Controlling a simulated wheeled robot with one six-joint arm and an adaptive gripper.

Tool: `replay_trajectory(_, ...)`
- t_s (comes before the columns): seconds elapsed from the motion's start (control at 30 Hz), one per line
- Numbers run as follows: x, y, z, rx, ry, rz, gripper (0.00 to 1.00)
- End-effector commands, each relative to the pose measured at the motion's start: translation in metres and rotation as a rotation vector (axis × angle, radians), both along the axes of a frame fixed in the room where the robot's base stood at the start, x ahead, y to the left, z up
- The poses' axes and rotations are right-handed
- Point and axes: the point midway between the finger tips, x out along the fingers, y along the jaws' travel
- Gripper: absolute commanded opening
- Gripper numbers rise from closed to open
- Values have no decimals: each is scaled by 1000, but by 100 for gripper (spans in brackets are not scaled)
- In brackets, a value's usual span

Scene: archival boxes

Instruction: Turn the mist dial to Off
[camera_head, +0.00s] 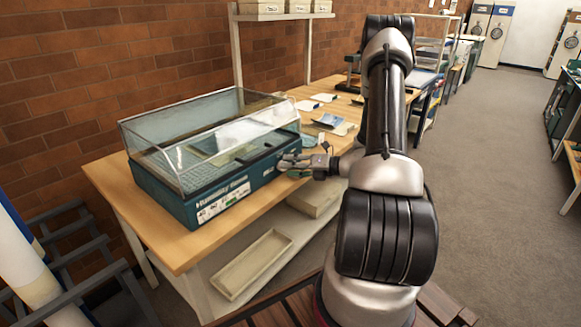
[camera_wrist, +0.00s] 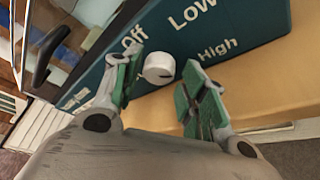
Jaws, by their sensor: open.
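The mist dial (camera_wrist: 158,68) is a small white round knob on the teal front panel (camera_wrist: 235,22) of the humidity case. The words Off, Low and High are printed around it in the wrist view. I cannot tell for certain which word its mark points to. My gripper (camera_wrist: 163,62) is open, with one green-padded finger on each side of the dial; contact is not clear. In the head view my gripper (camera_head: 297,165) is at the right end of the teal, clear-lidded humidity case (camera_head: 215,195), where the dial itself cannot be made out.
The case stands on a wooden bench (camera_head: 165,240) against a brick wall. Papers and a blue item (camera_head: 330,119) lie farther along the bench. A shallow tray (camera_head: 252,264) sits on the lower shelf. Open floor (camera_head: 480,190) lies to the right.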

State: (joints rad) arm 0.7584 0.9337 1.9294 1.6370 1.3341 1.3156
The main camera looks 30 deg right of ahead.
Motion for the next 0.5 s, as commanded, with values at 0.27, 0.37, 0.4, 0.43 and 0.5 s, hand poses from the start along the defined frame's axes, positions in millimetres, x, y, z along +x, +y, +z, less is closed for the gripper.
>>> replay_trajectory(0.27,6,5,-2,-1,-1,0,42)
replay_trajectory(0.37,6,4,-2,-1,0,0,39)
replay_trajectory(0.4,6,4,-2,-1,0,0,32)
replay_trajectory(0.43,5,4,-1,-1,0,0,26)
replay_trajectory(0.5,5,4,-2,-1,0,0,13)
